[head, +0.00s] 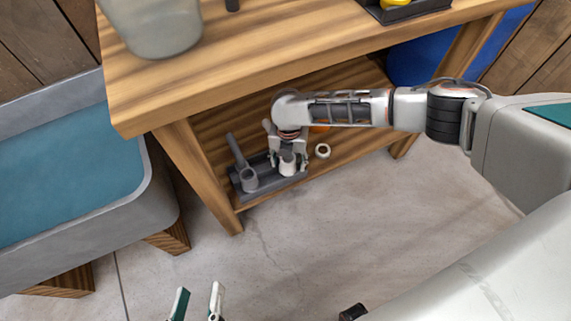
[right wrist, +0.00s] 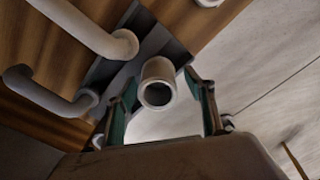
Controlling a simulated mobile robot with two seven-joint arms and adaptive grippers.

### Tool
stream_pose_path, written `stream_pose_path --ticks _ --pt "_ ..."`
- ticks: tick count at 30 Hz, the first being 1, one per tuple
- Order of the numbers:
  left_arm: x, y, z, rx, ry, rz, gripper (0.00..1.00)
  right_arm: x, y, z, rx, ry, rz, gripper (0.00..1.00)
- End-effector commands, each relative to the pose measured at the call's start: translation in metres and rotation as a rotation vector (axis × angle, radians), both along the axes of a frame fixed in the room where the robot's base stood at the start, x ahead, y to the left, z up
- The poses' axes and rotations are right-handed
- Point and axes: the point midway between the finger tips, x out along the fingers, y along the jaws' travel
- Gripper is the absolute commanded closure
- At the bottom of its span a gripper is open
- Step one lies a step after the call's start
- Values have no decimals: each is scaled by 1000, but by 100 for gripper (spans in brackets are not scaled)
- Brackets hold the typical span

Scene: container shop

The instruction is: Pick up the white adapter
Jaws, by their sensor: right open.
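The white adapter (head: 287,169), a short hollow cylinder, stands in a dark grey tray (head: 262,186) on the lower shelf of the wooden table. My right gripper (head: 288,155) reaches down over it from above. In the right wrist view the adapter (right wrist: 158,72) shows its round open end between the fingertips of my open right gripper (right wrist: 160,80). Whether a finger touches it, I cannot tell. My left gripper (head: 197,296) is open and empty at the bottom of the head view, over the floor, far from the tray.
A white ring (head: 322,150) and an orange thing (head: 319,128) lie on the shelf (head: 345,142) to the right. The tabletop (head: 255,50) overhangs the shelf. A blue-filled basin (head: 70,190) stands left.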

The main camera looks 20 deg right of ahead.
Motion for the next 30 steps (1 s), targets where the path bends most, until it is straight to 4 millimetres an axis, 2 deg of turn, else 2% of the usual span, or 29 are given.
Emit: stream_pose_path --ticks 8,12,13,23,26,30 --pt "1 -2 2 -15 -1 4 60 4 1 2 1 -8 0 46" --pt "0 -2 2 -14 -1 4 60 3 0 2 1 -7 0 83" --pt "0 -2 2 -14 -1 4 60 3 1 2 1 -7 0 89" --pt "1 -2 3 -13 -3 3 60 3 0 2 1 -6 0 89" --pt "3 -1 6 -4 -12 1 60 4 1 7 1 -8 0 89" --pt "8 5 13 45 -37 -11 60 6 1 23 2 -13 -1 89"
